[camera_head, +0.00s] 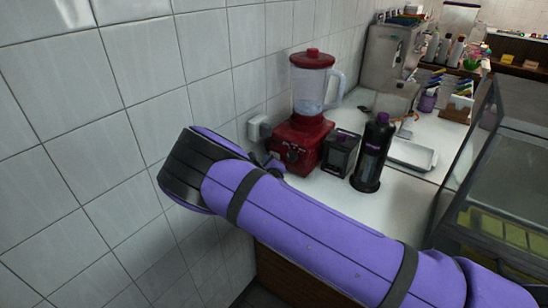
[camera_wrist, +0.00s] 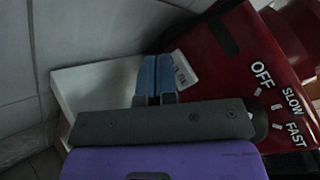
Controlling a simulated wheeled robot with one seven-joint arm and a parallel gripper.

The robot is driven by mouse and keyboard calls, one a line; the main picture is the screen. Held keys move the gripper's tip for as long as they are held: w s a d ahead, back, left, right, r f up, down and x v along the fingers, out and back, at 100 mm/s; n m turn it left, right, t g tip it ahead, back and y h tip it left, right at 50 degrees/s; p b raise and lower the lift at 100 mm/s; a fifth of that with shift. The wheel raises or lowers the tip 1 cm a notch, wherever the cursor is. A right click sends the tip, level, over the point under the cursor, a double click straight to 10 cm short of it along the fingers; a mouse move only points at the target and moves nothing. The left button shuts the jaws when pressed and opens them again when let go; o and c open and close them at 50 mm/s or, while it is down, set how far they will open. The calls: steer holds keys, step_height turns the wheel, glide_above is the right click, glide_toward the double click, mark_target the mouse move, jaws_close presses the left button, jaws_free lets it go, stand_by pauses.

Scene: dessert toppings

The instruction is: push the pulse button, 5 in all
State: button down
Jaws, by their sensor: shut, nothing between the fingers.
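The red blender (camera_head: 302,130) stands on the white counter against the tiled wall, its jar on its base and its handle to the right. In the wrist view its red base (camera_wrist: 225,55) is tilted, with a dial marked OFF, SLOW and FAST at the right. A small pale label (camera_wrist: 183,68) on the base, partly covered by the fingers, looks like the pulse button or its marking. My gripper (camera_wrist: 154,76) is shut and empty, its blue fingertips at the label's left edge. I cannot tell if they touch. In the head view my arm hides most of the gripper beside the base's front.
A dark square container (camera_head: 340,153) and a tall black bottle (camera_head: 373,153) stand right of the blender. A metal tray (camera_head: 412,154) lies beyond them. A glass display case (camera_head: 510,165) is at the right. The tiled wall (camera_head: 100,130) is close on the left.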

stand_by(0.3)
steer(key=shift+s+a, duration=0.8)
steer(key=shift+s, duration=0.2)
steer(key=shift+s+a, duration=0.75)
steer(key=shift+s, duration=0.2)
steer(key=shift+d, duration=0.1)
stand_by(1.1)
